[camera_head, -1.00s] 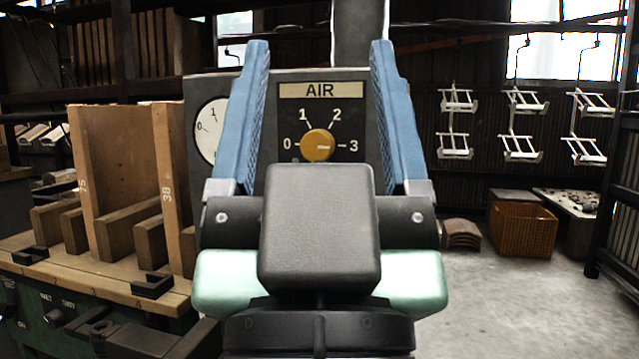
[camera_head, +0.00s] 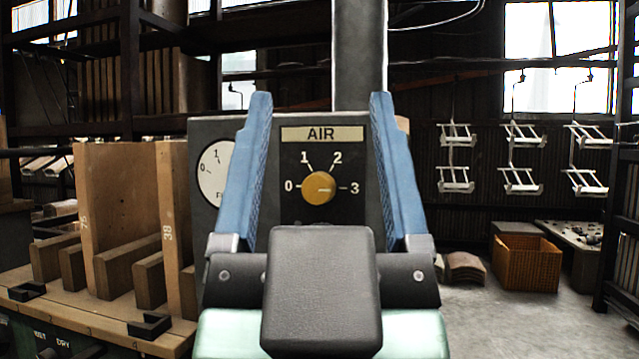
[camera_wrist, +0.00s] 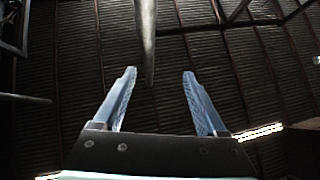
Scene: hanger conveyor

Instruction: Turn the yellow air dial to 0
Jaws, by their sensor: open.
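The yellow air dial (camera_head: 318,188) sits on a dark panel under an AIR label (camera_head: 322,134). Marks 0, 1, 2 and 3 run around it from left over the top to right. A small mark on the knob's right side points about toward 3. My gripper (camera_head: 319,100) is open and empty in the head view. Its blue fingers stand upright, one to each side of the dial in the picture, and no contact with the knob shows. In the wrist view my gripper (camera_wrist: 160,75) points up at a ribbed dark roof; the dial is not seen there.
A white gauge (camera_head: 212,172) is on the panel's left, partly behind the left finger. Wooden dividers (camera_head: 125,215) stand on a bench at the left. White racks (camera_head: 456,160) hang at the right.

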